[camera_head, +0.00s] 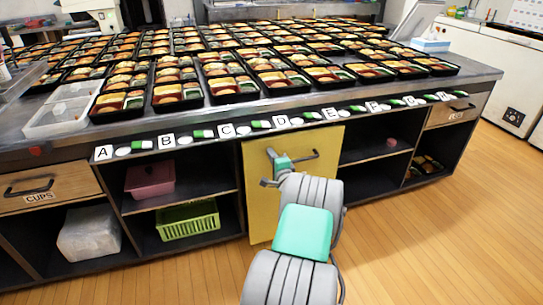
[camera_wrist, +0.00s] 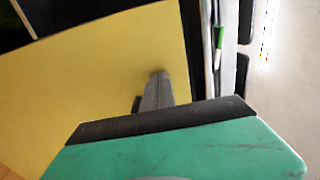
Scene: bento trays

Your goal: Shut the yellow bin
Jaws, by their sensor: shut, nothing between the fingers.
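The yellow bin (camera_head: 258,200) is a flat yellow front panel in the middle of the counter, with a dark bar handle (camera_head: 306,156) near its top. The panel also fills the left of the wrist view (camera_wrist: 90,80). I cannot tell exactly how far its top leans out from the counter. My gripper (camera_head: 271,153) is at the upper part of the panel, beside the handle in the head view. In the wrist view its grey fingers (camera_wrist: 158,78) are together, pointing at the yellow surface, with nothing between them. Contact with the panel is unclear. My arm hides the panel's lower right.
The counter top (camera_head: 480,75) is covered with bento trays. Open shelves flank the bin, with a pink basket (camera_head: 150,180) and a green basket (camera_head: 188,220) at left. Wooden floor (camera_head: 450,240) is free at right.

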